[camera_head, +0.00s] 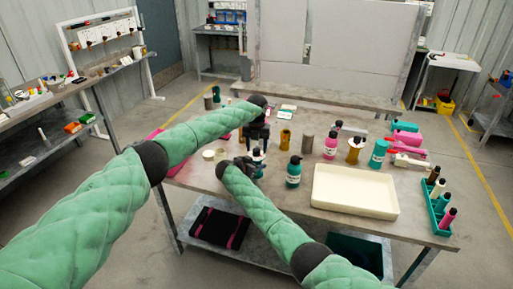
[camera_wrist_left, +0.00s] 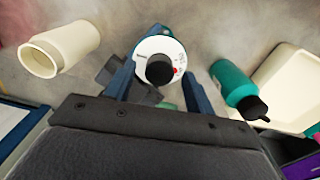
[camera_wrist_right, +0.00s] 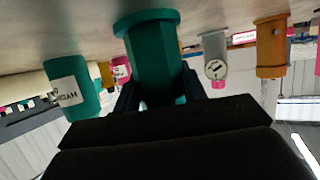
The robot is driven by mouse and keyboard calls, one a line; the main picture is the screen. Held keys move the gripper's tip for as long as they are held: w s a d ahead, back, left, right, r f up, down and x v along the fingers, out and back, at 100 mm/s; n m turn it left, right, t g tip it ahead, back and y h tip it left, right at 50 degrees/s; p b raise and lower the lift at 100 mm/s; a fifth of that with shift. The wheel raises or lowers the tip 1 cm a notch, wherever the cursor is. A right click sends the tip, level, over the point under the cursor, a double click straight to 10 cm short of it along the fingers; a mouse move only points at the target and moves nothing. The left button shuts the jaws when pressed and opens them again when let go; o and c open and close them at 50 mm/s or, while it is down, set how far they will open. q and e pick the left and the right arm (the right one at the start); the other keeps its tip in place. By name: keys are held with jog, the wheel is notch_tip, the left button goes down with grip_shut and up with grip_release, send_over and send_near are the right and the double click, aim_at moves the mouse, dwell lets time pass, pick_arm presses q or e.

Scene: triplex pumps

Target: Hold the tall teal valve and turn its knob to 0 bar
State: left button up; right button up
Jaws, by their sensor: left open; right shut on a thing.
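The tall teal valve has a white round dial (camera_wrist_left: 145,47) with a black knob (camera_wrist_left: 160,70) and a red mark at the dial's right, in the left wrist view. Its teal body (camera_wrist_right: 155,60) fills the middle of the right wrist view, which looks upside down. My right gripper (camera_head: 250,164) is shut on the teal body, low on the valve. My left gripper (camera_head: 258,138) is above it, pointing down, open, with one finger on each side of the knob. In the head view the valve is mostly hidden by the grippers. The dial's figures are too small to read.
A teal bottle with black cap (camera_head: 293,174) stands close at the right, beside a cream tray (camera_head: 350,207). Pink, orange and grey items stand behind. A teal rack (camera_head: 437,222) is at the right table end.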

pick_arm(q)
jog(key=shift+f, duration=0.15)
jog(key=shift+c, duration=0.2)
jog(key=c, duration=0.9)
jog(key=shift+c, duration=0.2)
